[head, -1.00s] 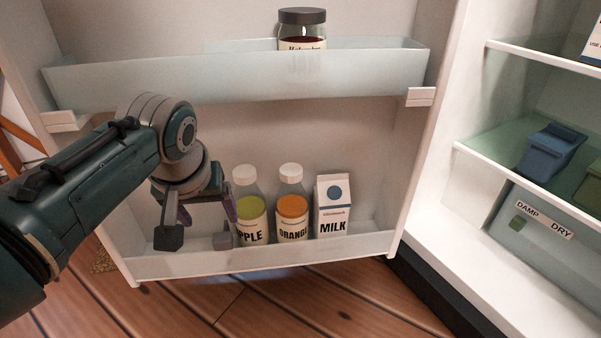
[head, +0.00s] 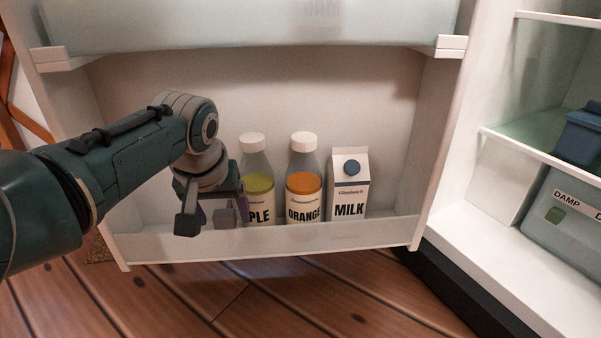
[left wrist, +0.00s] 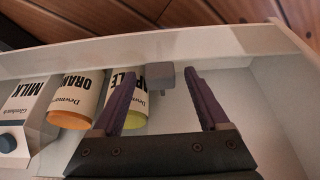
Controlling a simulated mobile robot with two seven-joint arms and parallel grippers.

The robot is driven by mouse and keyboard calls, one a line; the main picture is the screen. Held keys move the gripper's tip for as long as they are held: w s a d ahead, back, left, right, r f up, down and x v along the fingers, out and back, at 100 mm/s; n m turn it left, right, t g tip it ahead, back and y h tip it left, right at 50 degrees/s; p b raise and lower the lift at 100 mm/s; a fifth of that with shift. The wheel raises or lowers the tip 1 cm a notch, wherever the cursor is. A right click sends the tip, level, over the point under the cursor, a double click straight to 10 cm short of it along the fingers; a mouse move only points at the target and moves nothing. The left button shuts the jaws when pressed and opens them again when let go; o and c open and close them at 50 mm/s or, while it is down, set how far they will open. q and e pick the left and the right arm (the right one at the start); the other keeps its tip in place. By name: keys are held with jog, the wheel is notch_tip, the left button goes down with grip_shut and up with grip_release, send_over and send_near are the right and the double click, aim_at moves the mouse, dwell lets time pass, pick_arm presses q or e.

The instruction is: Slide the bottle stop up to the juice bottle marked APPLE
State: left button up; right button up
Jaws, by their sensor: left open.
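The bottle stop is a small grey block (left wrist: 160,75) on the front wall of the lower door shelf (head: 330,236). My left gripper (left wrist: 162,88) is open, with its purple fingers on either side of the stop and no visible grip on it. In the head view the left gripper (head: 214,212) is at the shelf's left part, partly hiding the stop. The APPLE bottle (head: 257,190), with yellow-green juice and a white cap, stands upright just right of the gripper. Its label is partly hidden. In the wrist view the APPLE bottle (left wrist: 122,78) is left of the stop; contact cannot be told.
An ORANGE bottle (head: 304,185) and a MILK carton (head: 349,185) stand right of the APPLE bottle. The shelf left of the gripper looks empty. An upper door shelf (head: 250,25) hangs above. The fridge interior with a blue container (head: 582,135) is at right.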

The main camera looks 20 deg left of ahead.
pick_arm(q)
grip_shut()
dwell(0.7)
dwell(0.7)
